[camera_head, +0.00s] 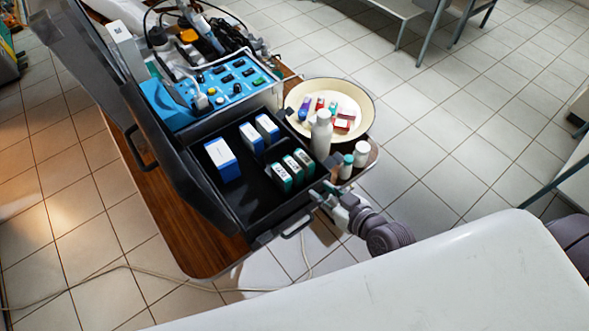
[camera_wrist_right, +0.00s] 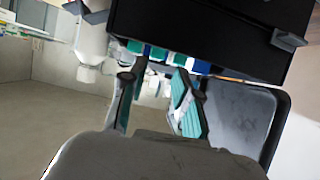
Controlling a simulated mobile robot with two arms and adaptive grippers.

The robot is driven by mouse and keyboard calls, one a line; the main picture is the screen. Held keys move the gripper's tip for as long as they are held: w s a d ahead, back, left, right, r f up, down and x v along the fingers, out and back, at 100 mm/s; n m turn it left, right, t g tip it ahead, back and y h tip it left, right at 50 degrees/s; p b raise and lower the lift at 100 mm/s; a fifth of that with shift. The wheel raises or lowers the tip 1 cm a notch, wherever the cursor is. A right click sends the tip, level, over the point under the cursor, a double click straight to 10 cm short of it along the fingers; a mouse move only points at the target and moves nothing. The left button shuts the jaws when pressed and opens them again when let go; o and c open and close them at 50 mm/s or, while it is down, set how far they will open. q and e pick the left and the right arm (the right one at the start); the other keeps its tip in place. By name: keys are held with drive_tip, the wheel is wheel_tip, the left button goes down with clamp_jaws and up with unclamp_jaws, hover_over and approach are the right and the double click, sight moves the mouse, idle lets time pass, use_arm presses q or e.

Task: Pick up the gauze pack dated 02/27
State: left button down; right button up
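Three small white packs with green ends (camera_head: 293,167) stand in a row at the right of an open black case (camera_head: 241,208). Two white and blue packs (camera_head: 250,138) stand behind them, and a larger blue and white box (camera_head: 222,158) is at the left. The printed dates are too small to read, so I cannot tell which pack is 02/27. My right gripper (camera_head: 331,187) is at the case's right front corner, near the green packs. In the right wrist view its fingers (camera_wrist_right: 155,100) are apart with nothing between them. My left gripper is out of view.
A tall white bottle (camera_head: 321,135) and smaller bottles (camera_head: 361,153) stand close to the right gripper. Behind them is a cream round dish (camera_head: 361,96) with small items. A blue control panel (camera_head: 222,93) lies behind the case, and a raised lid (camera_head: 166,138) bounds its left.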

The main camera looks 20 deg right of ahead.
sight(294, 166)
drive_tip(key=w+a, duration=0.1)
drive_tip(key=w, duration=0.4)
drive_tip(key=w+a+f+p, duration=0.1)
drive_tip(key=w, duration=0.1)
drive_tip(key=shift+w+a+f, duration=0.1)
drive_tip(key=shift+w+a, duration=0.2)
drive_tip(key=shift+a, duration=0.05)
drive_tip(key=shift+w+a+t+p, duration=0.15)
drive_tip(key=shift+w+t+p, duration=0.2)
drive_tip(key=shift+w, duration=0.2)
drive_tip(key=x, duration=0.4)
drive_tip(key=shift+f+p, duration=0.15)
drive_tip(key=shift+p, duration=0.15)
clamp_jaws()
